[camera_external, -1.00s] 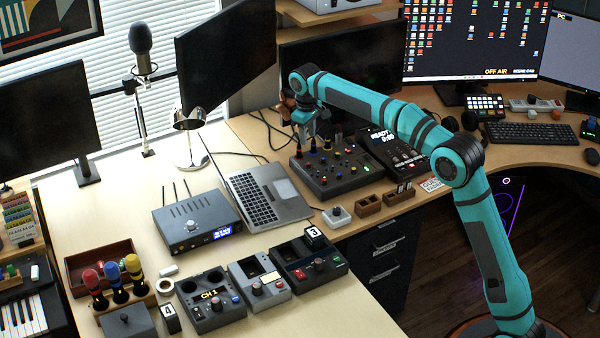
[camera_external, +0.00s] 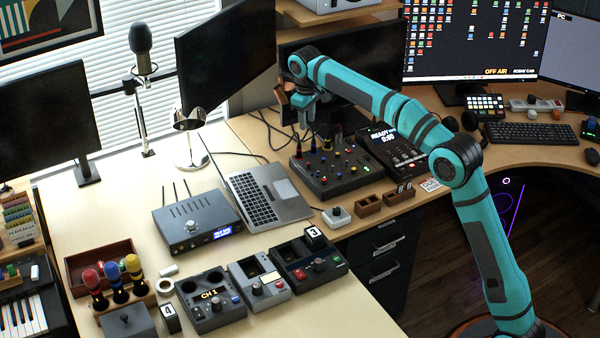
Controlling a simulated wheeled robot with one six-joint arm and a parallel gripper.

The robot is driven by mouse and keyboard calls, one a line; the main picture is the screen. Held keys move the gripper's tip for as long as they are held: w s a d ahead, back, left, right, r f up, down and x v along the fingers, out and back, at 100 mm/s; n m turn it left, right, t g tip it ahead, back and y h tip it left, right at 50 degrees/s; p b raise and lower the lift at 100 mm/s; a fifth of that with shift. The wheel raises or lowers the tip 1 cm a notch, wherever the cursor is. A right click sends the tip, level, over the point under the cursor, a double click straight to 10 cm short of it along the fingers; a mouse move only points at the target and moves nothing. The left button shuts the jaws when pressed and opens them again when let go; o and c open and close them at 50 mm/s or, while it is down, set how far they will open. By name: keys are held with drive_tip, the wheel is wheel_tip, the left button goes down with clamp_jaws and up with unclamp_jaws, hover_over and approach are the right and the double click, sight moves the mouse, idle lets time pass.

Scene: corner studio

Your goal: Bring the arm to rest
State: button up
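My teal arm (camera_external: 400,112) rises from its base at the lower right and reaches left over the desk corner. My gripper (camera_external: 307,122) points down above the back left of a dark mixer (camera_external: 345,182) with several coloured knobs and plugs. A gap shows between the gripper and the mixer's plugs. The fingers are small and partly lost against the dark background, so I cannot tell whether they are open or shut. No held object is clear.
An open laptop (camera_external: 268,195) lies left of the mixer, and a device reading READY (camera_external: 395,150) stands on its right. A dark monitor (camera_external: 335,75) is close behind my wrist. A microphone (camera_external: 140,40) and a chrome lamp (camera_external: 188,115) stand further left.

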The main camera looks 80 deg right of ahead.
drive_tip(key=s+a+r+n+t+h, duration=0.1)
drive_tip(key=s+a+r+t, duration=0.2)
drive_tip(key=s+a+r, duration=0.45)
drive_tip(key=s+a+r+t, duration=0.2)
drive_tip(key=s+a+r, duration=0.15)
drive_tip(key=a, duration=0.75)
drive_tip(key=s+a+r+n+t+h, duration=0.1)
drive_tip(key=s+a+r+t, duration=0.2)
drive_tip(key=s+a+r, duration=0.45)
drive_tip(key=s+a+f+t+y, duration=0.1)
drive_tip(key=s+a+f+t, duration=0.1)
drive_tip(key=s+a, duration=0.4)
drive_tip(key=s+a+f+n+t, duration=0.1)
drive_tip(key=s+a+t, duration=0.3)
drive_tip(key=s, duration=0.8)
drive_tip(key=s+a+f+t+y, duration=0.1)
drive_tip(key=s+a+f+t, duration=0.2)
drive_tip(key=s+a, duration=0.5)
drive_tip(key=shift+s+a+t+y, duration=0.3)
drive_tip(key=shift+s+a, duration=0.05)
drive_tip(key=shift+s, duration=0.65)
